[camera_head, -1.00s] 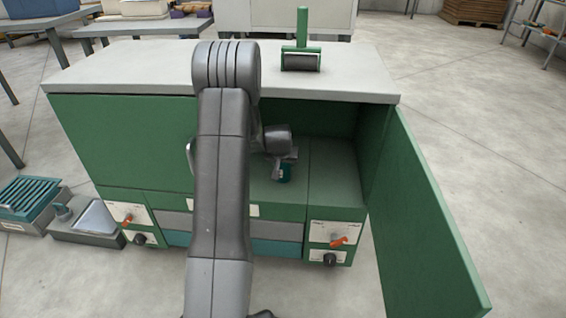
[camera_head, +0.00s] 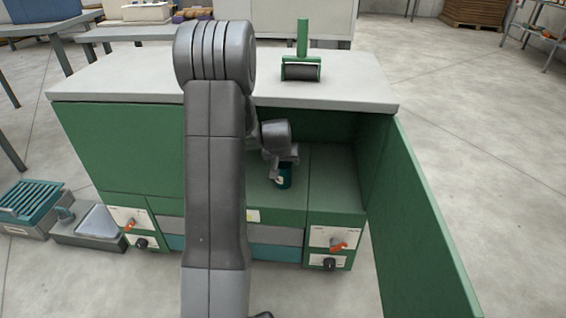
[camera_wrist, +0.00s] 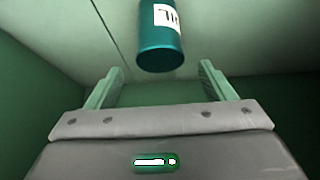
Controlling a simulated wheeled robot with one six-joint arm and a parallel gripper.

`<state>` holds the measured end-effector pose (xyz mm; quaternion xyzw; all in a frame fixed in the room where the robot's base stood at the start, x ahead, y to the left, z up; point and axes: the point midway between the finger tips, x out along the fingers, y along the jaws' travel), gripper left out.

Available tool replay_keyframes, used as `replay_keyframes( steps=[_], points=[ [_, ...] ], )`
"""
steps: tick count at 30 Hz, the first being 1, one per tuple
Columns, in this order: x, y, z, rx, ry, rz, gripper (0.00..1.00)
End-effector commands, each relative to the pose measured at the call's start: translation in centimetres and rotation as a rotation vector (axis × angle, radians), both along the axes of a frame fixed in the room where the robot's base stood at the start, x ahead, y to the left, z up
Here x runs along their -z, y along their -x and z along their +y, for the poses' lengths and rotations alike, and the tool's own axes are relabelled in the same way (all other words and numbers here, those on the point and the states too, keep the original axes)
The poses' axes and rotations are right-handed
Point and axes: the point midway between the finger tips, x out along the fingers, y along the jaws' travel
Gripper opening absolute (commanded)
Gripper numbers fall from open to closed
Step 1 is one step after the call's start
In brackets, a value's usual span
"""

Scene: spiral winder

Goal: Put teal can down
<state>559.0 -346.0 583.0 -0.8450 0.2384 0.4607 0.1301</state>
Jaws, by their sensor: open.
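The teal can (camera_head: 286,177) with a white label is inside the open compartment of the green cabinet (camera_head: 120,150), and looks upright on its floor (camera_head: 335,180). In the wrist view the can (camera_wrist: 160,50) is just past the fingertips, centred between them, its far end cut off by the picture's top edge. My gripper (camera_wrist: 160,78) is open, with a gap on both sides of the can. In the head view my gripper (camera_head: 283,160) is at the can's upper part and hides some of it.
The compartment's green door (camera_head: 430,220) stands open at the right. The cabinet's top slab (camera_head: 360,85) is close above my wrist. A green-handled roller (camera_head: 301,68) stands on the slab. The compartment floor right of the can is clear.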

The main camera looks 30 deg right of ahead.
Motion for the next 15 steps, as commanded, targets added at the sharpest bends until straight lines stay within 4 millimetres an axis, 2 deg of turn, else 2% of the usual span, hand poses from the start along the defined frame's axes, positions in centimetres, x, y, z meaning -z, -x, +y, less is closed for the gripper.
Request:
replay_keyframes(
  steps=[1,6,15],
  points=[
    [-1.1,0.5,0.3,0.000,0.001,-0.002,0.76],
    [-2.8,1.5,0.9,-0.001,0.000,0.000,0.76],
    [-3.3,1.9,1.1,-0.001,0.000,0.001,0.76]
  ],
)
